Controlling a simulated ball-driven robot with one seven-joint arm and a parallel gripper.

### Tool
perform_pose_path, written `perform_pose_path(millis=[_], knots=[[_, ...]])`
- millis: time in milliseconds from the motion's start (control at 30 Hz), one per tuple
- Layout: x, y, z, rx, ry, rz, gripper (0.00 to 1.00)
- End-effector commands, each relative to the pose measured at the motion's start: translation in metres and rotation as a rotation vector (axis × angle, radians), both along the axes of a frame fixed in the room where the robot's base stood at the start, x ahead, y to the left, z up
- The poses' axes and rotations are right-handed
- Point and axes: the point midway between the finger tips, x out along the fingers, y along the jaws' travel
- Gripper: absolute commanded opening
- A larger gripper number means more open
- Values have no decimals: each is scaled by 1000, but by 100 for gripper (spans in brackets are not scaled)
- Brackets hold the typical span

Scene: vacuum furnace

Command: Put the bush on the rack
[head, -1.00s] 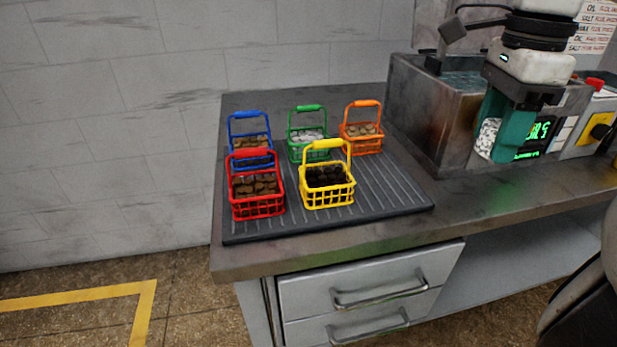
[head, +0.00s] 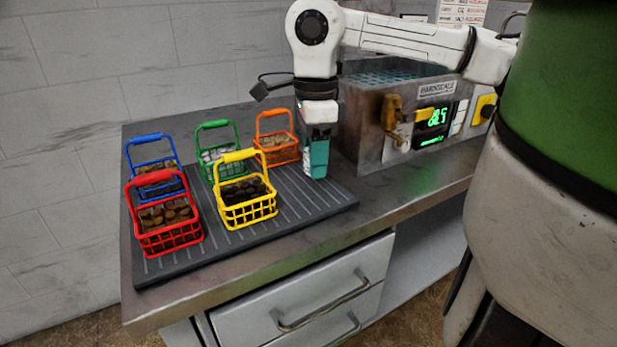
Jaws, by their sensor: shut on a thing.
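My gripper (head: 316,160), with teal fingers, points down near the right edge of the dark ribbed board (head: 334,196), close to the tank. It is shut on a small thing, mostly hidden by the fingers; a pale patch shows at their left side. I take this to be the bush, but its shape is not clear. No separate rack can be made out for sure; the ribbed board may be it. I cannot tell whether the fingertips touch the board.
Red (head: 168,238), blue (head: 152,168), green (head: 213,155), yellow (head: 248,210) and orange (head: 276,149) baskets of small parts stand on the board, handles upright. A metal tank (head: 362,130) with a brass-coloured fitting (head: 391,112) and green display (head: 432,127) stands right. The board's front right is clear.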

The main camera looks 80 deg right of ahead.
Motion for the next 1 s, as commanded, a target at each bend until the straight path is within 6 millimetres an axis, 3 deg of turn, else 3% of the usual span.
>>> perform_pose_path(millis=[233,467,867,900,1000], knots=[[10,-5,-14,2,-2,0,0],[12,-5,-44,1,-2,1,0],[11,-5,-50,-1,-1,0,0],[11,-5,-50,0,-1,0,47],[11,-5,-49,0,-1,0,57]])
